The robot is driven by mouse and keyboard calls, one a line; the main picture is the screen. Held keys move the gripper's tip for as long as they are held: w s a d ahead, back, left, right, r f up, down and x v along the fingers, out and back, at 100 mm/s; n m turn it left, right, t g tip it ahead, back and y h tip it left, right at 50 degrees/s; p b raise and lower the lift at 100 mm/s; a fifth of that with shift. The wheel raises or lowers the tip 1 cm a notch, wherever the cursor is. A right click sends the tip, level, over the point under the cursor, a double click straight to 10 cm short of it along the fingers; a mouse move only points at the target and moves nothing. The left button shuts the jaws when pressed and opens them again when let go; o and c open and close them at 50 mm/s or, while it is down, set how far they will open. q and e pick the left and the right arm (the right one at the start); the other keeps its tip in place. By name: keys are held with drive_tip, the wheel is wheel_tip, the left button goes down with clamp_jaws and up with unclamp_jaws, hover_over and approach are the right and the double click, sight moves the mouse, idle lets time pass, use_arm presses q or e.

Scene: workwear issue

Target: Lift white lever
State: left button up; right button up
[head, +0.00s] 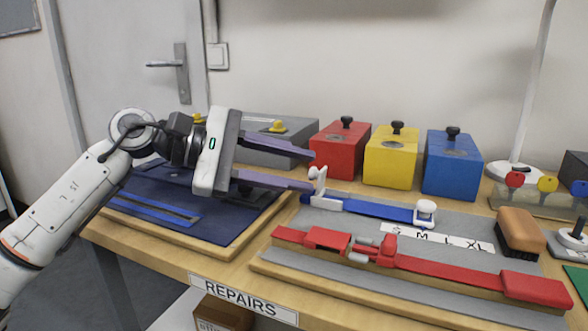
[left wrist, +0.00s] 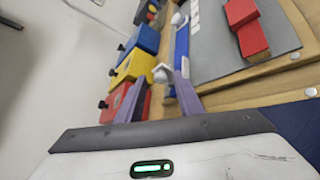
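The white lever (head: 318,181) stands up at the left end of a blue bar (head: 380,208) on a grey mat. In the left wrist view the lever's rounded white head (left wrist: 162,74) shows at the fingertips. My left gripper (head: 312,171) comes in from the left with its two purple fingers apart. Its tips are level with the lever's head, one on each side in the wrist view (left wrist: 161,75). I cannot tell whether either finger touches it. A second white piece (head: 426,211) sits at the bar's right end. My right gripper is not in view.
Red (head: 338,152), yellow (head: 391,160) and blue (head: 451,166) boxes with black knobs stand behind the mat. A red strap assembly (head: 440,273) lies in front. A brush (head: 520,231) is at right. A dark blue mat (head: 235,222) lies under my left arm.

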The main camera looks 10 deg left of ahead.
use_arm(q)
drive_tip(key=shift+a, duration=0.1)
drive_tip(key=shift+s+a+r, duration=0.1)
drive_tip(key=shift+a+r, duration=0.05)
drive_tip(key=shift+a, duration=0.2)
drive_tip(key=p+v, duration=0.1)
drive_tip(key=v, duration=0.7)
drive_tip(key=shift+s+a+r, duration=0.1)
drive_tip(key=shift+a, duration=0.15)
drive_tip(key=shift+s+a+r, duration=0.15)
drive_tip(key=shift+a, duration=0.2)
